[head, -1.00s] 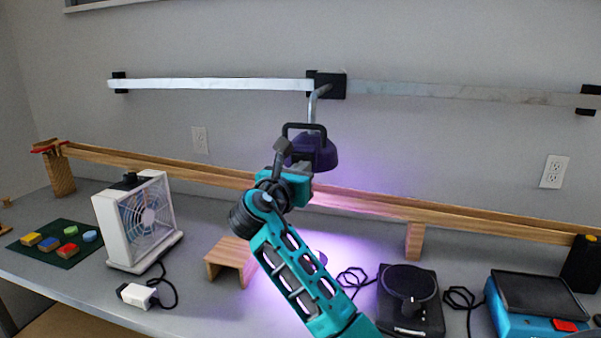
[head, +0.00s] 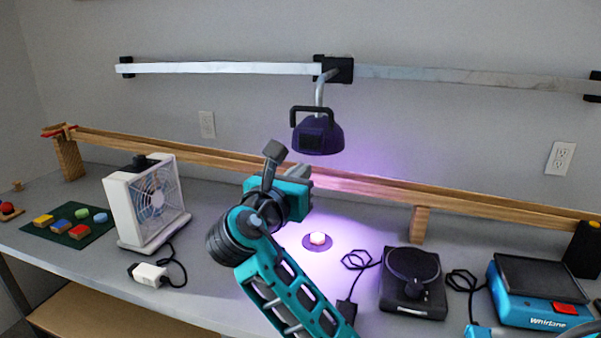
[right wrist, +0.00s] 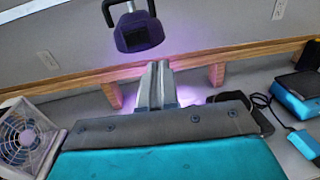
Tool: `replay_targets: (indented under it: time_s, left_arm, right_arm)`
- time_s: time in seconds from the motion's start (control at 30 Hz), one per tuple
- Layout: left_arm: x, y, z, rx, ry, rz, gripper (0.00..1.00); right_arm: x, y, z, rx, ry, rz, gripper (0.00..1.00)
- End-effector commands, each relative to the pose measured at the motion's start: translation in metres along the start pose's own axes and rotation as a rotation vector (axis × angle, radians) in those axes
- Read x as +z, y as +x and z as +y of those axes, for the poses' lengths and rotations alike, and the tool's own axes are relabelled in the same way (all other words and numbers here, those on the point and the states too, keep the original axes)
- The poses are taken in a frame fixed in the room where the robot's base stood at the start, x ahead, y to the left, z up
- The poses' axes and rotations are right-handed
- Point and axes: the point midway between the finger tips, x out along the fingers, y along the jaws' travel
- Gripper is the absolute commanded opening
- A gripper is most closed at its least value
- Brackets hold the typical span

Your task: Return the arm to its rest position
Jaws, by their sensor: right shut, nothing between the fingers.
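My right arm reaches up from the bottom of the head view. My right gripper (head: 300,172) is shut and empty, above the bench and below the purple lamp (head: 318,133), apart from it. In the right wrist view its grey fingers (right wrist: 157,85) are together and point toward the wooden track and the lamp (right wrist: 138,32). My left gripper is not in view.
On the bench stand a white fan (head: 146,205), a green mat (head: 72,235) with colored blocks, a small lit disc (head: 317,240), a black turntable device (head: 412,282) and a blue device (head: 540,290). A wooden track (head: 380,192) runs behind them.

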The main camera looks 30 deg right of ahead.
Motion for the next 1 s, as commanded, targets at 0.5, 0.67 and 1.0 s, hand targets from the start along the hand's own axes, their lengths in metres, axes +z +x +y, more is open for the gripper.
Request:
replay_targets:
  time_s: [0.5,0.67,1.0]
  left_arm:
    - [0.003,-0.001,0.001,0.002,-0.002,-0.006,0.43]
    - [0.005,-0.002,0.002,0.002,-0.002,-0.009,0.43]
    - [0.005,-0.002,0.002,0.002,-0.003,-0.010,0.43]
  right_arm:
    - [-0.034,0.000,0.009,0.083,0.086,0.053,0.00]
    - [-0.116,-0.013,0.024,0.245,0.348,0.239,0.00]
    - [-0.286,-0.097,0.005,0.241,1.150,0.905,0.00]
